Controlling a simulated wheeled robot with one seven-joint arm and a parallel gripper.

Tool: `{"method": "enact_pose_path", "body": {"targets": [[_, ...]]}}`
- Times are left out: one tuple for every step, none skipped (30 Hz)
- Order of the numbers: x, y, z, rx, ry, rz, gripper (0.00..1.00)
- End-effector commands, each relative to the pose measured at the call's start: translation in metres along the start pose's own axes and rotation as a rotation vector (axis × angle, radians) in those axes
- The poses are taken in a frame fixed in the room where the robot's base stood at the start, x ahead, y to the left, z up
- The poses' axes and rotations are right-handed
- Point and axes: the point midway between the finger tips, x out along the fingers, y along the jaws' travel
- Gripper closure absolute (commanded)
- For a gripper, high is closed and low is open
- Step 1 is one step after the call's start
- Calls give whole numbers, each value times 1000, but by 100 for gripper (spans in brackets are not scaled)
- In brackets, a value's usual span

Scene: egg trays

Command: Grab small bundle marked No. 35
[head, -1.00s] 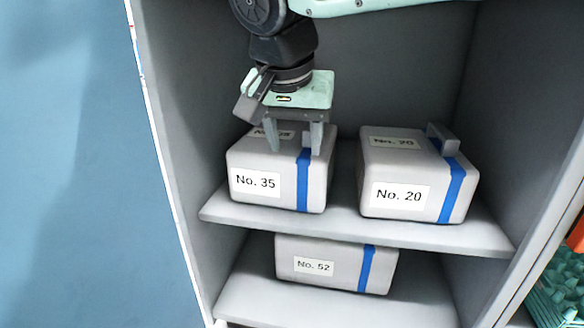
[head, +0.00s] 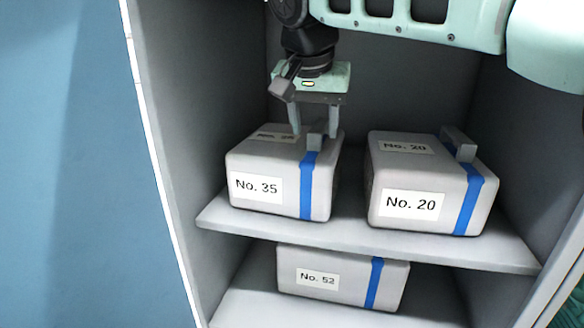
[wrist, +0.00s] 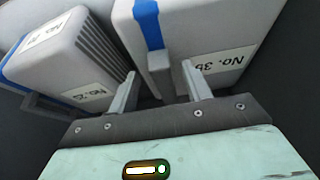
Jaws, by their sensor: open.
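The grey bundle marked No. 35 (head: 257,200) sits upright on the upper shelf at the left, with a blue strap and a small grey handle (head: 314,141) on top. My gripper (head: 315,131) is open, pointing down just above the bundle, with its fingers on either side of the handle in the head view. In the wrist view the bundle (wrist: 195,40) lies ahead of the open fingers, and its handle (wrist: 159,66) shows between them, upside down. I cannot tell whether the fingers touch it.
A similar bundle marked No. 20 (head: 408,180) stands to the right on the same shelf (head: 370,236), with a gap between. A bundle marked No. 52 (head: 335,277) is on the shelf below. Cabinet walls close in at left and back.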

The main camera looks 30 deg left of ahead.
Motion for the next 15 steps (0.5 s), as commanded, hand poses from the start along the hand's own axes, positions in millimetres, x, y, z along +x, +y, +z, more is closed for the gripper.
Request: {"method": "enact_pose_path", "body": {"targets": [[1,0,-1,0,-1,0,51],[1,0,-2,0,-1,-1,51],[1,-1,-3,1,0,-1,51],[2,-1,-5,1,0,-1,51],[2,-1,-7,0,0,-1,51],[4,-1,-10,0,0,-1,51],[5,-2,-13,1,0,-2,51],[6,-2,-16,1,0,-3,51],[8,-2,-19,0,-2,-2,51],[9,-1,-22,2,-2,-1,51],[10,-1,-25,2,-2,-1,51],[9,-1,-31,1,-1,-3,51],[10,-2,-34,2,-2,-3,51],[11,-2,-36,1,-2,-2,51],[13,-1,-40,0,-2,-1,51]]}}
